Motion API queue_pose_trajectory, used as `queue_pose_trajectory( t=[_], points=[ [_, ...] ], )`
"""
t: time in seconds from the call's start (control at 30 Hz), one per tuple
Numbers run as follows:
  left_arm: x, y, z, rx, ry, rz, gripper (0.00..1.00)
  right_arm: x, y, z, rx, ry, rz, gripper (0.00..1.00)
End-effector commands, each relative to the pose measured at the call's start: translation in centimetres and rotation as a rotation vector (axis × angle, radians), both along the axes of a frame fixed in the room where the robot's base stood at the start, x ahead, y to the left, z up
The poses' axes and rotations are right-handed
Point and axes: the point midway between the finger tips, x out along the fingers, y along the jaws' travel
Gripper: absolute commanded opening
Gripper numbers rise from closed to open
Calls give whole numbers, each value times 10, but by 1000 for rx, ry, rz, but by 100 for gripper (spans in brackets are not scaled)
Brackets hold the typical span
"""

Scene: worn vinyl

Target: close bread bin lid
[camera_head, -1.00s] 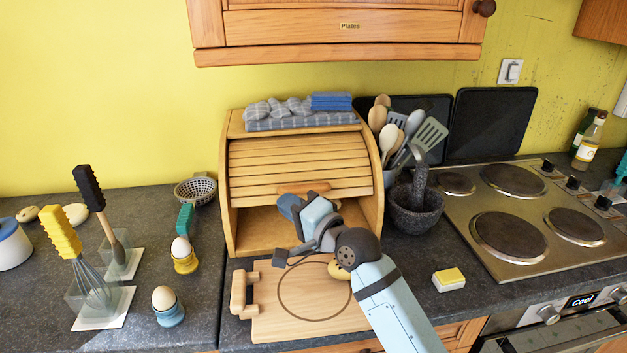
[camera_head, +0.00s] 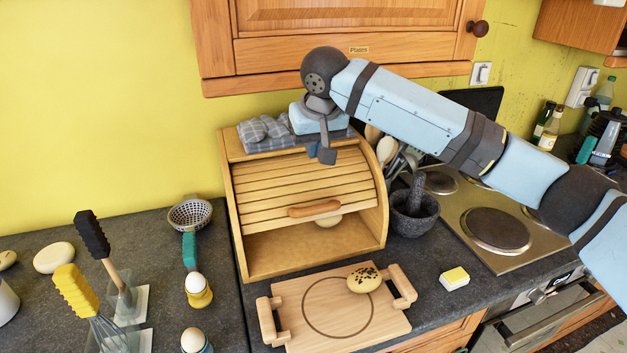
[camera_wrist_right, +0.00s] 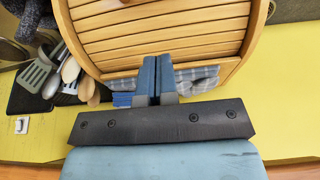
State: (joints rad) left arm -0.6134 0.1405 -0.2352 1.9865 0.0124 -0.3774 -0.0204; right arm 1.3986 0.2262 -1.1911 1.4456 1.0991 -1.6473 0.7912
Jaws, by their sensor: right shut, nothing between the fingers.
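The wooden bread bin (camera_head: 378,222) stands on the counter against the wall. Its slatted roll lid (camera_head: 300,185) is partly down, with the front open below its wooden handle (camera_head: 314,208). A pale bun (camera_head: 328,221) shows inside, partly hidden by the handle. My right gripper (camera_head: 322,156) is shut and empty, just above the upper front of the bin, over the lid slats. In the right wrist view its shut fingers (camera_wrist_right: 156,78) overlap the bin's top edge and the slats (camera_wrist_right: 165,40). I cannot tell whether they touch. My left gripper is out of view.
Folded cloths (camera_head: 262,130) lie on the bin's top, beside my gripper. A board (camera_head: 290,325) with a seeded bun (camera_head: 364,280) lies in front. A mortar (camera_head: 414,216) and utensils stand close right. A cabinet (camera_head: 350,50) hangs above.

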Motion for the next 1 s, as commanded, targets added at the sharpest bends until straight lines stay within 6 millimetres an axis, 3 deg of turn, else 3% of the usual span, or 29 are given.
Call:
queue_pose_trajectory(
  t=[0.17, 0.53, 0.6, 0.8, 1.0],
  points=[
    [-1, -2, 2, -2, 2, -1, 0, 6, 2, -20, -3, 3, -1, 0],
    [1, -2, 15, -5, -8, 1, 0, 31, 11, -93, -1, 2, 0, 0],
    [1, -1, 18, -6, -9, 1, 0, 26, 8, -104, -1, 1, 2, 0],
    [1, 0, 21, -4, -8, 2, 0, 16, 6, -123, 1, -1, 3, 0],
    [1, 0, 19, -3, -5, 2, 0, 14, 5, -129, 2, 0, 2, 0]
  ],
)
